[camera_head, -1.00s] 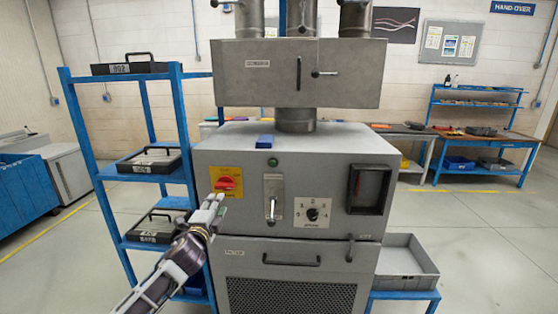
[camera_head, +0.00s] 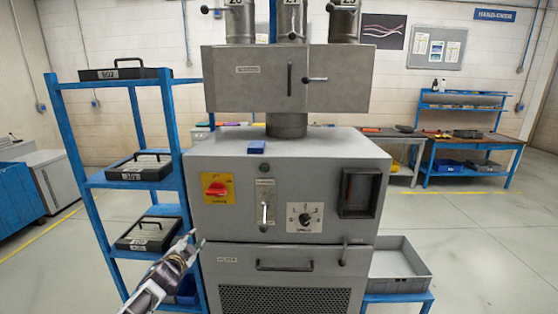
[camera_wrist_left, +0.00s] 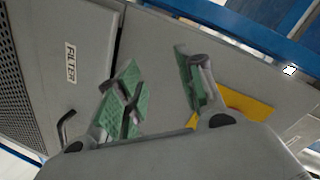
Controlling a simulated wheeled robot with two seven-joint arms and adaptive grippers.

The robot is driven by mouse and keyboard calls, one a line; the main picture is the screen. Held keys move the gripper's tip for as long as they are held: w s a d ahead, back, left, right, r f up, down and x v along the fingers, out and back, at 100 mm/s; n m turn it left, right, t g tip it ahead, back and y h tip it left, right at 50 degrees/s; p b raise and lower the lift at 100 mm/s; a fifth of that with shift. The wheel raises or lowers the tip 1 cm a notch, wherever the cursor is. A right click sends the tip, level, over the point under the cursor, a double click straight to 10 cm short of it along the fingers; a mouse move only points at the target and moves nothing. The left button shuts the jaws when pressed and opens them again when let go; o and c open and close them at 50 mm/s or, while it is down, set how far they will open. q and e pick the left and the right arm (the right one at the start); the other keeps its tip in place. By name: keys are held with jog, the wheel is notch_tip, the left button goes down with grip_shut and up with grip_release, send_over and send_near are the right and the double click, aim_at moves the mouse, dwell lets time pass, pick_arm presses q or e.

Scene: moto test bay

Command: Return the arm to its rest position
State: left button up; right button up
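My left gripper (camera_head: 194,240) is in front of the grey machine's left edge, lower than the red switch (camera_head: 216,189) on its yellow plate and apart from it. In the left wrist view, the two green-padded fingers (camera_wrist_left: 160,92) stand apart with nothing between them. The yellow plate (camera_wrist_left: 245,106) shows partly behind the right finger there. My left arm comes in from the bottom left. My right gripper is in neither view.
The grey machine (camera_head: 330,150) fills the middle. A blue shelf rack (camera_head: 85,181) with black trays stands close on the left, behind my left arm. A grey bin (camera_head: 399,262) sits low at the right. Open floor (camera_head: 480,240) lies farther right.

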pick_arm(q)
jog(key=s+a+f+n+g+y, duration=0.1)
jog(key=s+a+f+n+g, duration=0.2)
jog(key=f, duration=0.8)
jog(key=s+a+f+n, duration=0.15)
jog(key=s+f, duration=0.35)
jog(key=f, duration=0.5)
jog(key=s+a+f+n+g+y, duration=0.1)
jog(key=s+a+f+g, duration=0.2)
jog(key=f, duration=0.8)
jog(key=s+f+n+g, duration=0.2)
jog(key=s+f+g, duration=0.1)
jog(key=s+f, duration=1.55)
jog(key=s+d+f+g, duration=0.2)
jog(key=s+d+f, duration=0.2)
jog(key=s, duration=0.9)
jog(key=s+d+f+n+g+h+b, duration=0.1)
jog(key=s+d+f, duration=0.4)
jog(key=s, duration=0.9)
jog(key=s+d+f+g, duration=0.2)
jog(key=s+d+f, duration=0.2)
jog(key=s, duration=0.9)
jog(key=shift+s+d+f+g, duration=0.25)
jog(key=shift+s+d+g, duration=0.1)
jog(key=shift+d+g, duration=0.1)
